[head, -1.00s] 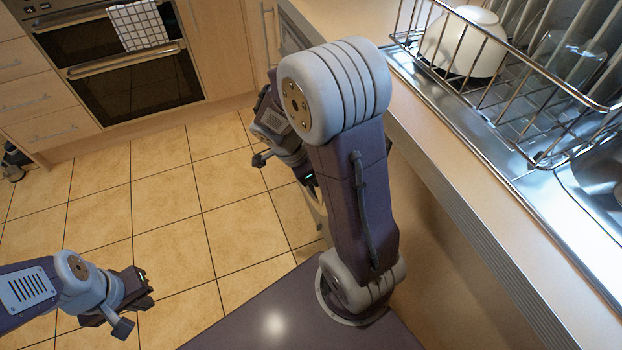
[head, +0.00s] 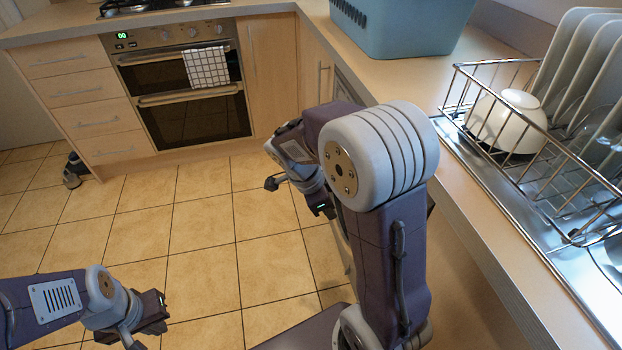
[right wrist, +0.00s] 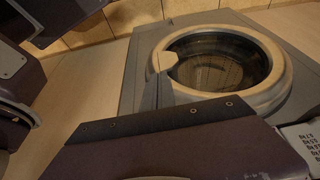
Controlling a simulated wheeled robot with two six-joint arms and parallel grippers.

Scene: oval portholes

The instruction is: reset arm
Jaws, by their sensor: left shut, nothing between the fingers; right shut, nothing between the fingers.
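My left gripper (head: 158,313) is at the lower left of the head view, shut and empty above the tiled floor. My right arm fills the middle of the head view, folded beside the counter. My right gripper (head: 323,208), partly hidden behind that arm, is shut and empty, pointing down. Dark purple parts of my right arm fill the bottom and left of the right wrist view. Beyond them is a grey appliance (right wrist: 150,50) with a round porthole door (right wrist: 215,65). I cannot tell how near the gripper is to it.
The counter (head: 405,70) runs along my right, close to the right arm. It bears a wire dish rack (head: 455,95) with a white bowl (head: 505,125), and a blue basket (head: 405,25). An oven (head: 190,100) and drawers stand at the back. The tiled floor (head: 200,230) is largely clear.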

